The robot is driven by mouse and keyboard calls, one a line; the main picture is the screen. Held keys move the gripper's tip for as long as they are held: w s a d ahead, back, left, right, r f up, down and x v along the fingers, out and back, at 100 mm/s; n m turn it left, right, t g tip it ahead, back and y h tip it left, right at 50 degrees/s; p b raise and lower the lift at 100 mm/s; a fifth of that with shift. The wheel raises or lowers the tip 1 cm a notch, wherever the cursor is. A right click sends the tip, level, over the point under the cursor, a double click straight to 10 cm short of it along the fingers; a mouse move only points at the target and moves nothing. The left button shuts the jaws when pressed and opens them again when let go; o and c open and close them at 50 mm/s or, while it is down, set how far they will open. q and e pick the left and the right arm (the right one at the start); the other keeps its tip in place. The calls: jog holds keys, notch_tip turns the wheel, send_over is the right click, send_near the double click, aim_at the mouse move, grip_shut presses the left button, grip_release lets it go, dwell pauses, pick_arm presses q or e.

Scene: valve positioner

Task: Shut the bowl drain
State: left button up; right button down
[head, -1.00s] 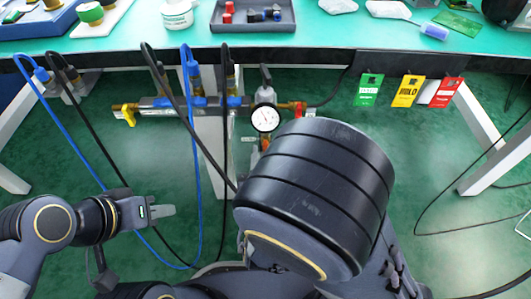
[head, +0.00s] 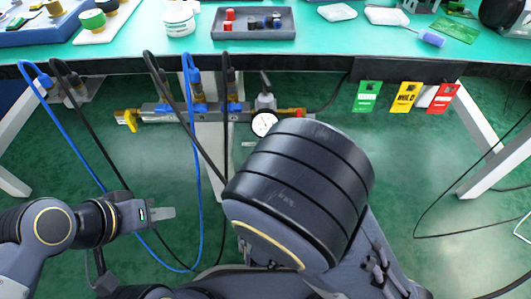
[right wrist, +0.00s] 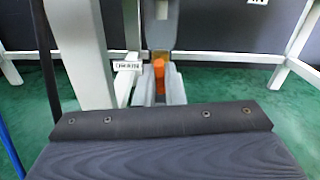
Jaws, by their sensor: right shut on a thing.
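In the right wrist view, an orange drain part (right wrist: 159,72) hangs under a brass fitting (right wrist: 159,57) at the bottom of a grey bowl (right wrist: 160,22). My right gripper (right wrist: 159,88) has its fingers on either side of the orange part and is shut on it. In the head view my right forearm hides the bowl, the drain and this gripper. The round gauge (head: 264,124) shows just above the forearm, on the pipe assembly (head: 165,110). My left gripper (head: 163,213) is empty at the lower left, seen side-on, so its opening cannot be told.
Blue (head: 71,145) and black hoses hang in front of the pipe assembly. A yellow-handled valve (head: 130,120) is at its left end. Green (head: 367,96), yellow (head: 405,96) and red tags (head: 442,97) hang at the right. A small white label (right wrist: 128,66) is left of the drain.

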jog(key=c, duration=1.5)
grip_release()
jog(key=shift+s+p, duration=0.65)
jog(key=shift+s, duration=3.25)
